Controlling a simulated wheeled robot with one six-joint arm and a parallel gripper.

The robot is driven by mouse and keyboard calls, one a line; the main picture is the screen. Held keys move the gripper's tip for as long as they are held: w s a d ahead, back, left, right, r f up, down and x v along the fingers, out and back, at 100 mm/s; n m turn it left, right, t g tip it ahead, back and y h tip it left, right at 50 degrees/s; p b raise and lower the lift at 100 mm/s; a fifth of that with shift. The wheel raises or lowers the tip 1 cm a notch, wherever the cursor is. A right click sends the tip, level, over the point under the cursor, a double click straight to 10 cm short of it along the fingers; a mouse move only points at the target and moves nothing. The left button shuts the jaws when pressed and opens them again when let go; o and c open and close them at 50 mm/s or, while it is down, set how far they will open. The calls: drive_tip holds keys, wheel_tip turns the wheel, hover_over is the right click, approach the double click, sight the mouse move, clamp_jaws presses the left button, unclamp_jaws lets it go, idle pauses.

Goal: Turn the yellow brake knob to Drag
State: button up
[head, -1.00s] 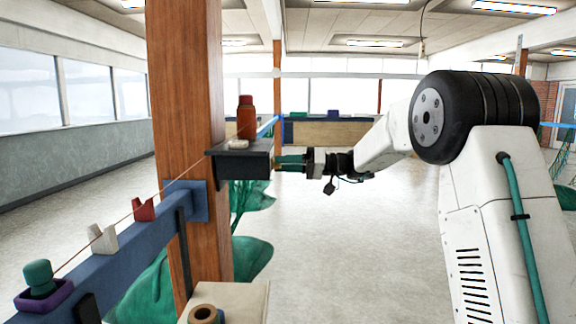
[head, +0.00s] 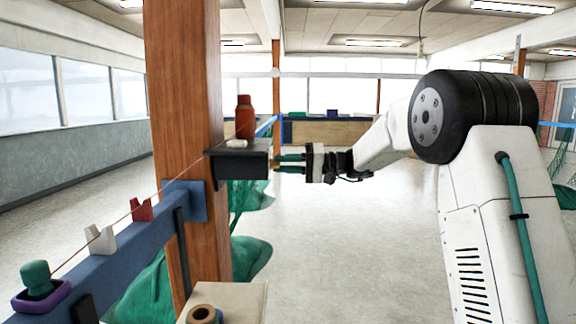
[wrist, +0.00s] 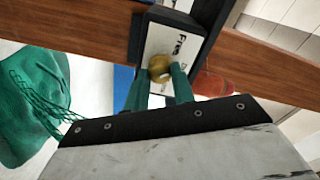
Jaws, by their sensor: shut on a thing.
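The yellow brake knob (wrist: 160,68) is small and round and sits on a white label plate (wrist: 158,40) on a dark box (head: 240,164). The word "Free" reads on the plate; a second word starting with D is partly hidden by a finger. My gripper (wrist: 160,84) has its two teal fingers on either side of the knob, shut on it. In the head view my gripper (head: 277,163) reaches the box's right face from the right. I cannot tell where the knob points.
The box is by a wooden post (head: 185,120), with a red-brown bottle (head: 245,118) on top. A blue rail (head: 125,245) with white and red notched blocks runs to the left. Green netting (head: 248,258) hangs below. The floor to the right is open.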

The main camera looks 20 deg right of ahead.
drive_tip(key=shift+a+r+m, duration=0.1)
drive_tip(key=shift+a+m, duration=0.05)
drive_tip(key=shift+m, duration=3.25)
drive_tip(key=o, duration=1)
drive_tip(key=shift+a, duration=0.15)
drive_tip(key=shift+d, duration=0.2)
drive_tip(key=v, duration=0.7)
drive_tip(key=shift+d, duration=0.4)
